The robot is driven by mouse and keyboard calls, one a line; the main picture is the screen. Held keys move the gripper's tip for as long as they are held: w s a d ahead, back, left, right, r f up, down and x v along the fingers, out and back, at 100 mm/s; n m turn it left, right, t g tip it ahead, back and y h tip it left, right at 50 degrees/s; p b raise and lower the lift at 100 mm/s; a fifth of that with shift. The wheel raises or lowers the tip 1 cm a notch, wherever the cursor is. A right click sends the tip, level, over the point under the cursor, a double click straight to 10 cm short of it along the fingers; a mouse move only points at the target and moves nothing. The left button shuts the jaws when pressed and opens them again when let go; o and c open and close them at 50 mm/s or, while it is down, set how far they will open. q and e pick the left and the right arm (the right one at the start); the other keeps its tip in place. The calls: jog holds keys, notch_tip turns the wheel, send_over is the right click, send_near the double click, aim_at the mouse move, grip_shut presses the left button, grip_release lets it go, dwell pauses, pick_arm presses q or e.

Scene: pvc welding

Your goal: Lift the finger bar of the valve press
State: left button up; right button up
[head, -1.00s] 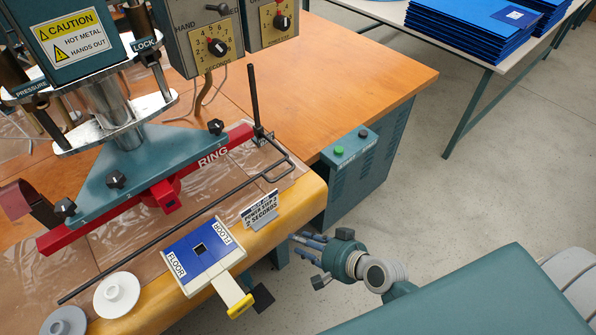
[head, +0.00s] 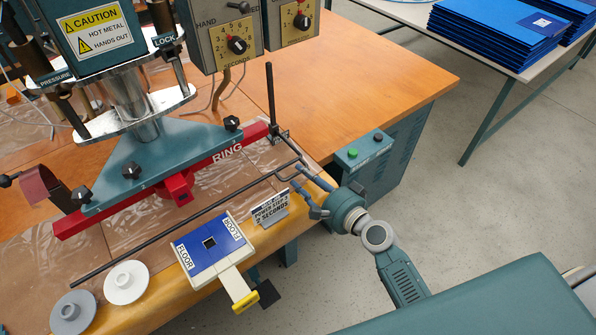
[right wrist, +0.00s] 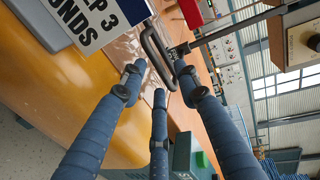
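The finger bar (head: 190,224) is a long thin black rod along the front of the valve press (head: 142,165), with a bent loop at its right end. It lies low, near the plastic-covered table front. My right gripper (head: 297,177) is just in front of that loop, beside the small step sign. In the right wrist view its blue fingers are spread apart, and the loop (right wrist: 158,52) shows just beyond and between the fingertips. Nothing is held; I cannot tell whether a finger touches the bar. My left gripper is not in view.
A step sign (head: 270,210) stands left of my right gripper, close to it. A blue-and-white floor plate (head: 210,243) and two round discs, white (head: 126,283) and grey (head: 73,313), lie at the front edge. A green button box (head: 364,150) is to the right.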

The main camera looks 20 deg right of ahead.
aim_at(298, 174)
jog(key=shift+x, duration=1.55)
jog(key=shift+c, duration=0.3)
grip_shut()
jog(key=shift+r, duration=0.15)
